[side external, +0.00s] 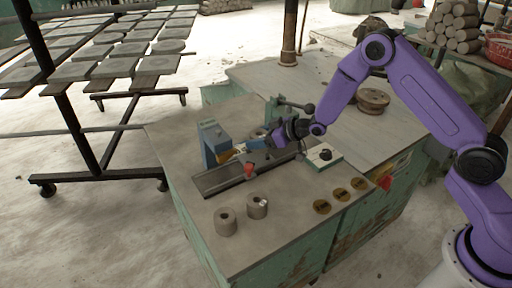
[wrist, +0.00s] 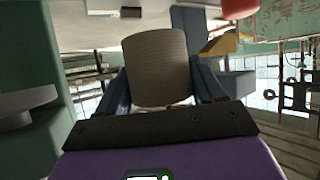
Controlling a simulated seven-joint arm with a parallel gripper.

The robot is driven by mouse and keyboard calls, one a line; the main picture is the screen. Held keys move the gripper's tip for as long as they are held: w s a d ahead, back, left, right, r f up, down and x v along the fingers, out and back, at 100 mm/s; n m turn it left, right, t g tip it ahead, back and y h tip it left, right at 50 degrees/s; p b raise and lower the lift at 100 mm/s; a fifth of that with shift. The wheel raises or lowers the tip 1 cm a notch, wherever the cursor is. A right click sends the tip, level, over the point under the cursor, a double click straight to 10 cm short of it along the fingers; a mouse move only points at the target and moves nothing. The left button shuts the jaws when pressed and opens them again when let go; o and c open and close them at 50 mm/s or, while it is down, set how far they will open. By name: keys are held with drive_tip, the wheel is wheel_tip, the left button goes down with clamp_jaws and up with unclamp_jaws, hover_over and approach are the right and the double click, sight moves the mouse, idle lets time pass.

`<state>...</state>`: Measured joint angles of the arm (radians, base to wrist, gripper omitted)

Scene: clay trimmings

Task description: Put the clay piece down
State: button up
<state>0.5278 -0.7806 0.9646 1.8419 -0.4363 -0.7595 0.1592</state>
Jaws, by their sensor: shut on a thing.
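My gripper (side external: 254,145) is shut on a clay piece. In the wrist view the piece is a grey-beige cylinder (wrist: 158,66) with fine ridges, between my two blue fingers (wrist: 160,90), tilted slightly in the picture. In the side external view the held piece is small and hard to make out beside the blue upright fixture (side external: 213,142). The gripper is over the bench, above the dark rail (side external: 215,183); I cannot tell whether the piece touches anything. Two other clay cylinders (side external: 225,222) and (side external: 257,206) stand upright near the bench's front.
A red knob (side external: 249,169) sits by the rail. A white box with a black knob (side external: 324,156) lies right of it, with several round brassy discs (side external: 341,195) along the right edge. A round wooden piece (side external: 373,98) stands behind. The bench's front left is bare.

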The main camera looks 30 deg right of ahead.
drive_tip(key=shift+w+a+f, duration=0.15)
drive_tip(key=shift+w+f, duration=0.5)
drive_tip(key=shift+f, duration=0.05)
drive_tip(key=shift+w+f, duration=0.1)
drive_tip(key=shift+f, duration=1.5)
drive_tip(key=shift+f, duration=0.1)
drive_tip(key=o, duration=1.2)
drive_tip(key=shift+f, duration=0.1)
